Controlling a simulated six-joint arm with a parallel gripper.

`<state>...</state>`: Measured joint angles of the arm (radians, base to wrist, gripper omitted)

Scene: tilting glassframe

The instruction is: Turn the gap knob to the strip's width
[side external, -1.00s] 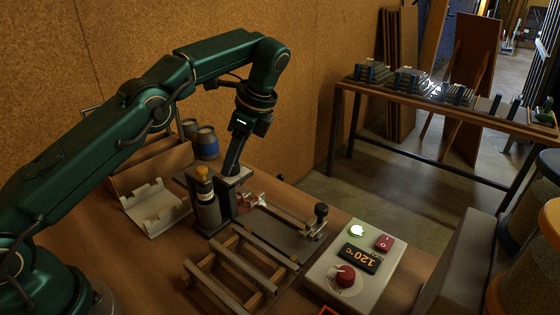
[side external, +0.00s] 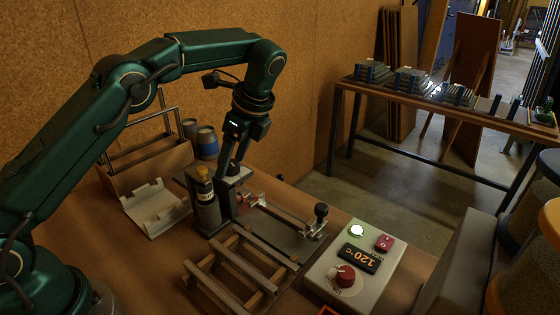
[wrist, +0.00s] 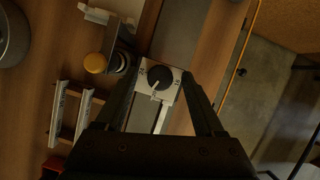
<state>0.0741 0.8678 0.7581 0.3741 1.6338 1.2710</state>
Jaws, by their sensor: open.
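The pointer aims down and to the left in the wrist view. My gripper (wrist: 160,73) is open, with its fingertips on either side of the knob; I cannot tell whether they touch it. In the side view my gripper (side external: 233,164) points down at the top of the grey housing (side external: 236,184), and the knob is hidden there. I cannot pick out the strip with certainty.
A yellow-capped cylinder (side external: 204,195) stands close to the housing. The bar fixture (side external: 275,222) and a slatted wooden rack (side external: 238,272) lie in front. A wooden caddy (side external: 150,165) stands behind left.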

